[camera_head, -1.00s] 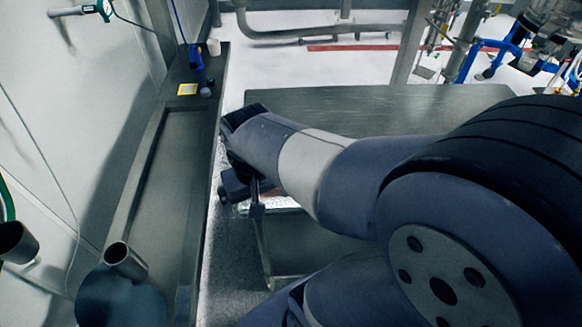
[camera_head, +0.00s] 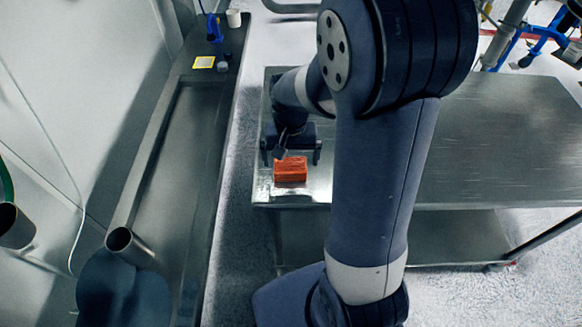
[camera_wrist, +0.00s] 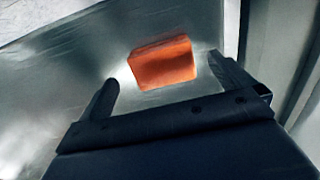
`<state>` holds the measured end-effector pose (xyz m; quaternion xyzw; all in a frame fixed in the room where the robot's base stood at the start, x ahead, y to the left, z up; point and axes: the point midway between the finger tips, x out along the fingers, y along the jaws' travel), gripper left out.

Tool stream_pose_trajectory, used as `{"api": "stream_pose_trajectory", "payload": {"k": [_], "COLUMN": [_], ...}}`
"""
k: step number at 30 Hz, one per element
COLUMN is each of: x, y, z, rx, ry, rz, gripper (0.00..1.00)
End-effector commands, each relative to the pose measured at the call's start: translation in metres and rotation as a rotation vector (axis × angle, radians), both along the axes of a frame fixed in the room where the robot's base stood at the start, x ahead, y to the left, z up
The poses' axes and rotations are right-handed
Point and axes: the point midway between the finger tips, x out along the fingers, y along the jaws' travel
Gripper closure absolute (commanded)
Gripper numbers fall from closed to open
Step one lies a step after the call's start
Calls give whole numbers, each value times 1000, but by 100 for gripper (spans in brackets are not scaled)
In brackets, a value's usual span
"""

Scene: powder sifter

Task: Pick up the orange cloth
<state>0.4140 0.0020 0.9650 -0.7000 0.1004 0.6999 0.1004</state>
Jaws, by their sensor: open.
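The orange cloth (camera_head: 291,171) is a small folded block lying near the front left corner of the metal table (camera_head: 470,150). In the wrist view the cloth (camera_wrist: 162,63) lies ahead of my gripper, near the gap between the two fingers. My gripper (camera_head: 290,156) is over the table just behind the cloth. In the wrist view my gripper (camera_wrist: 160,86) has its fingers spread wide and holds nothing. Whether a finger touches the cloth cannot be told.
A long counter (camera_head: 180,150) runs along the left wall, with a floor gap between it and the table. On it stand a blue spray bottle (camera_head: 214,28), a white cup (camera_head: 233,18), a yellow pad (camera_head: 204,62) and a metal cylinder (camera_head: 120,240). The table's right side is clear.

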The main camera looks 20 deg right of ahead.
Motion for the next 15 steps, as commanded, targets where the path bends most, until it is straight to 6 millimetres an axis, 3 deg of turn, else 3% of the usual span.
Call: {"api": "stream_pose_trajectory", "payload": {"k": [15], "x": [3], "y": [0], "z": [-50], "rx": [0], "ry": [2], "rz": [0], "gripper": [0]}}
